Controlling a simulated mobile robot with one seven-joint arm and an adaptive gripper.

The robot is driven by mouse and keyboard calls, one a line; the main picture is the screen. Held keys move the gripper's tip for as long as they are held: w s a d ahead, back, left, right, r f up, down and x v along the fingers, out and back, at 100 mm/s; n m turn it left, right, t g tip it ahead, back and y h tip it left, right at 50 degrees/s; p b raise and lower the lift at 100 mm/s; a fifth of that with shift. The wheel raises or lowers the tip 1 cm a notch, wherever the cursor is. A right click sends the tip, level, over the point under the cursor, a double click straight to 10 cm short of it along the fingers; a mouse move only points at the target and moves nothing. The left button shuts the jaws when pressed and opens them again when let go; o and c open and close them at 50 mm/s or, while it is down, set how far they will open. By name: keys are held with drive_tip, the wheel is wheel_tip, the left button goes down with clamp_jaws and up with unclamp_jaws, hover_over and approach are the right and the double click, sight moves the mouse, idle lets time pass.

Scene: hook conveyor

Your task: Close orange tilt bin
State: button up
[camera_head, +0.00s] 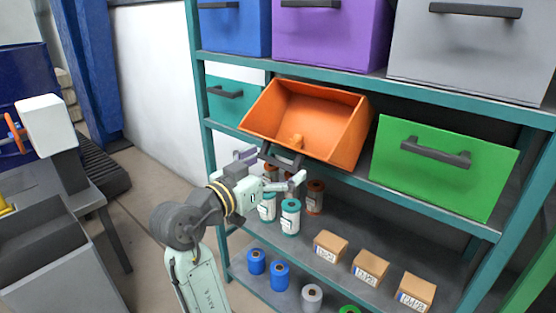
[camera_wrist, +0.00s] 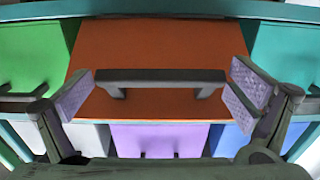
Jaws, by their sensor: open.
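The orange tilt bin (camera_head: 335,115) is tipped open in the middle row of the rack, its inside facing up and outward. A small orange object (camera_head: 296,141) lies low inside it. Its dark bar handle (camera_wrist: 160,76) runs across the orange front in the wrist view. My gripper (camera_head: 285,178) is by the bin's lower front edge, at the handle. It is open, with a purple pad on each side of the handle's ends in the wrist view; I cannot tell whether they touch it.
A teal bin (camera_head: 228,104) is left of the orange one and a green bin (camera_head: 445,175) right of it, both shut. Blue, purple (camera_head: 330,38) and grey bins are above. Spools (camera_head: 290,218) and small boxes (camera_head: 370,267) stand on the shelf below, close under my gripper.

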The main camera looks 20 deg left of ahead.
drive_tip(key=shift+w+d, duration=0.1)
drive_tip(key=shift+w, duration=0.3)
drive_tip(key=c, duration=1.3)
drive_tip(key=shift+c, duration=0.2)
